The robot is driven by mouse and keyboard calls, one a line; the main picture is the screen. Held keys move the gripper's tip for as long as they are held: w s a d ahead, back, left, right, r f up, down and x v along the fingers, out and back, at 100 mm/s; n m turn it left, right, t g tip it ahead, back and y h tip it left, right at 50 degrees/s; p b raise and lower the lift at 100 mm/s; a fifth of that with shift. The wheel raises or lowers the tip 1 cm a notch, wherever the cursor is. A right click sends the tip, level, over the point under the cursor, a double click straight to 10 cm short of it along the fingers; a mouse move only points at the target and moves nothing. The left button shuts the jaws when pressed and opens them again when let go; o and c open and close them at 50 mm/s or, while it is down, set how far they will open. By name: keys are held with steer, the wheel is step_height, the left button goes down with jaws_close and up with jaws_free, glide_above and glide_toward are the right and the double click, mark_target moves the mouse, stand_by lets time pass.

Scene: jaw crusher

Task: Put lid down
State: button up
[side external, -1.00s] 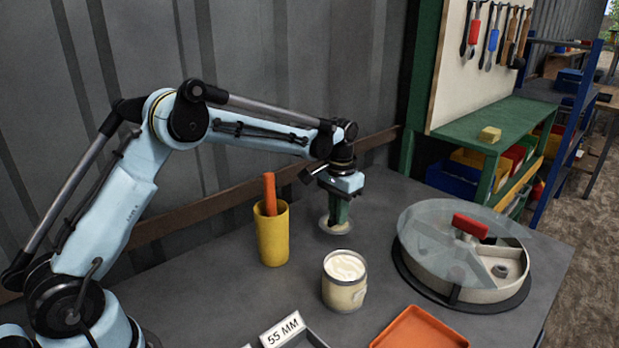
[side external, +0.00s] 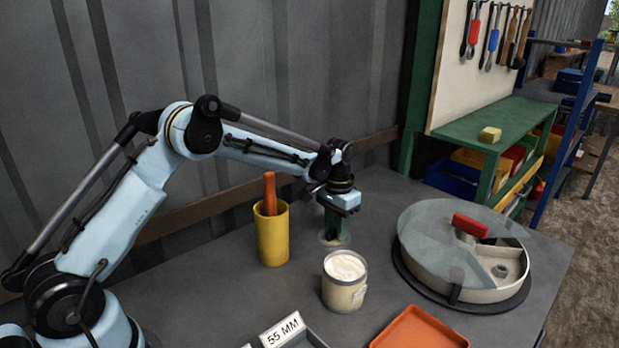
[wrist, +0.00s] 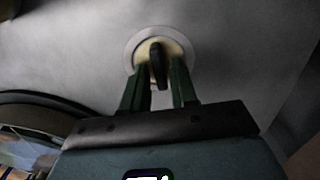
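The lid is a small pale disc (side external: 333,241) with a dark knob; it looks flat on the grey table, behind the open jar (side external: 343,290) of white contents. In the wrist view the lid (wrist: 132,48) has a pale rim, a cream middle and an upright black knob (wrist: 157,62). My gripper (side external: 335,232) points down over the lid. Its two green fingers (wrist: 160,72) stand on either side of the knob, apart, with a narrow gap showing, so it looks open around the knob. The fingers hide part of the lid in the side view.
A yellow cup (side external: 272,238) with an orange handle stands left of the gripper. A round sectioned drum (side external: 480,293) with a clear cover and red knob (side external: 470,226) is at right. An orange tray (side external: 420,332) and a "55 MM" tray (side external: 283,329) lie in front.

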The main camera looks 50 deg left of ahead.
steer(key=shift+o, duration=0.6)
step_height(320, 180, up, 12)
steer(key=r, duration=0.1)
steer(key=s+d+r+t, duration=0.25)
steer(key=s+r, duration=0.25)
steer(key=s, duration=0.5)
steer(key=s+f+t, duration=0.2)
steer(key=s, duration=0.4)
steer(key=s+d+f+t, duration=0.1)
steer(key=s+f+t, duration=0.1)
steer(key=s, duration=0.4)
steer(key=shift+s+d+f+t, duration=0.25)
steer(key=shift+s+t, duration=0.1)
